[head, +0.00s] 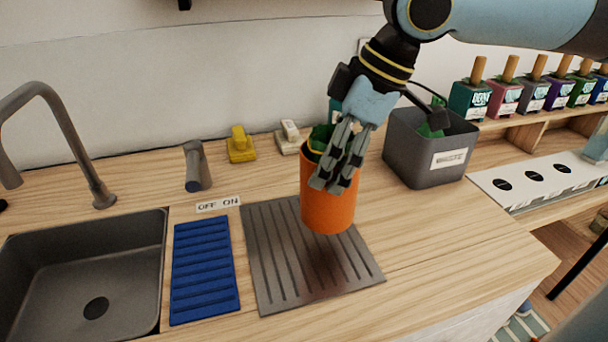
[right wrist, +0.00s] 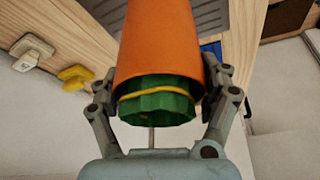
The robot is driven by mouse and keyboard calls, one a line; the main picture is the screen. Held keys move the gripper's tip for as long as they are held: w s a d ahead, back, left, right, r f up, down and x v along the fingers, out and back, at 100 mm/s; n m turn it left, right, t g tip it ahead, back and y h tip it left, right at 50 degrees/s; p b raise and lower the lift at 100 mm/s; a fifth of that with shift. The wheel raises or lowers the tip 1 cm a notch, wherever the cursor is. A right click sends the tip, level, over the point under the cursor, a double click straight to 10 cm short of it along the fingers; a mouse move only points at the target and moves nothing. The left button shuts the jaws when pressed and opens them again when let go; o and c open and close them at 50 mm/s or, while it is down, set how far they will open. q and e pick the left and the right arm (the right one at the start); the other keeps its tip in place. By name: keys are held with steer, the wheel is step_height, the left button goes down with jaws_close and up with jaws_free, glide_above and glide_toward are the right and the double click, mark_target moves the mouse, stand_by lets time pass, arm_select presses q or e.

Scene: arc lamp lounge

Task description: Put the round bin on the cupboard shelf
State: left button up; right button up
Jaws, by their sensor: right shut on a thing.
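The round bin is an orange cylinder (head: 328,208) in the head view, upright over the grey ribbed mat; I cannot tell for sure whether its base touches the mat. Something green with a yellow band shows in its mouth. My right gripper (head: 335,165) comes from above and is shut on the bin near its rim. In the right wrist view the bin (right wrist: 160,45) sits between the two fingers of my right gripper (right wrist: 158,95), with the green content (right wrist: 158,105) towards the camera. My left gripper is not in view. No cupboard can be made out for certain.
The grey ribbed mat (head: 262,262) lies beside a blue ribbed mat (head: 203,275) and a sink (head: 60,275). A grey square bin (head: 415,165) stands right of my gripper. A wooden shelf (head: 530,121) at right bears several coloured bottles. A yellow block (head: 241,147) lies near the wall.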

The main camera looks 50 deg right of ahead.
mark_target(304, 190)
steer(key=shift+w+a+f+b, duration=0.35)
steer(key=shift+w+a+b, duration=0.1)
steer(key=shift+w, duration=0.15)
steer(key=shift+w+a+f+b, duration=0.35)
steer(key=shift+w+a, duration=0.05)
steer(key=shift+w, duration=0.15)
steer(key=shift+w+a+f, duration=0.3)
steer(key=shift+w+a, duration=0.05)
steer(key=shift+w, duration=0.1)
steer(key=shift+f+b, duration=0.35)
steer(key=shift+f, duration=1.7)
steer(key=shift+f, duration=0.1)
steer(key=o, duration=1.7)
steer(key=shift+s, duration=0.1)
steer(key=shift+c, duration=0.2)
